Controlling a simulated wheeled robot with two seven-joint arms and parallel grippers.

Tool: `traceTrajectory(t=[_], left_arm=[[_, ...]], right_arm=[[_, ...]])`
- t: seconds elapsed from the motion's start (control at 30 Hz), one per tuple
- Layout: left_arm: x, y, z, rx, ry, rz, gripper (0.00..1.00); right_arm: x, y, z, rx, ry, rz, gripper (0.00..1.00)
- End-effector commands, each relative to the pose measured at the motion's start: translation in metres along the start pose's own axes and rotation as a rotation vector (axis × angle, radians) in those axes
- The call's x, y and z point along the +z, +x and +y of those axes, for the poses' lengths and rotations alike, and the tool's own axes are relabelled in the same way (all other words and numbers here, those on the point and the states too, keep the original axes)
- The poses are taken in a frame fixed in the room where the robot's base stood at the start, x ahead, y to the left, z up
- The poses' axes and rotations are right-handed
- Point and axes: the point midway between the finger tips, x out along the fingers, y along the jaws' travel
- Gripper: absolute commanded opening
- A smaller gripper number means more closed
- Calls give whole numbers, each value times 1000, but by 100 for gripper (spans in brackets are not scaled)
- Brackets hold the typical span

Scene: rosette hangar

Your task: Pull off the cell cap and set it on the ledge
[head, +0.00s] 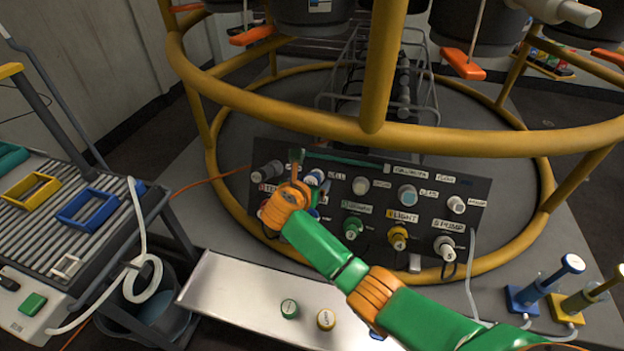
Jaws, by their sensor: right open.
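The control panel (370,212) carries two rows of caps and knobs with small labels. A label that seems to read CELL (337,175) sits in the upper row at left. A blue-and-white cap (315,178) shows just left of it, partly behind my right gripper (297,165). That gripper is open, close in front of the panel's upper left. I cannot tell whether its fingers touch or surround a cap. The pale ledge (235,290) runs below the panel. My left gripper is out of view.
A yellow tubular rail (300,125) curves above and around the panel. A ribbed bench (60,235) with yellow and blue frames stands at left. Blue and yellow plunger-like stands (540,290) are at right. My right forearm covers part of the ledge; its left end is bare.

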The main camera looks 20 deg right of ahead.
Motion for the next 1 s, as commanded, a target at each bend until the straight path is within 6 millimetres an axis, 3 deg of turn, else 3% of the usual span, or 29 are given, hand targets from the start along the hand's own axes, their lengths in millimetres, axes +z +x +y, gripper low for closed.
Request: traceTrajectory(t=[0.6,0.9,1.0], left_arm=[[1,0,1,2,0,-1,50],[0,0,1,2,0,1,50],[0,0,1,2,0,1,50]], right_arm=[[0,0,0,1,-1,-2,80],[0,0,0,0,-1,-2,0],[0,0,0,0,-1,-2,0]])
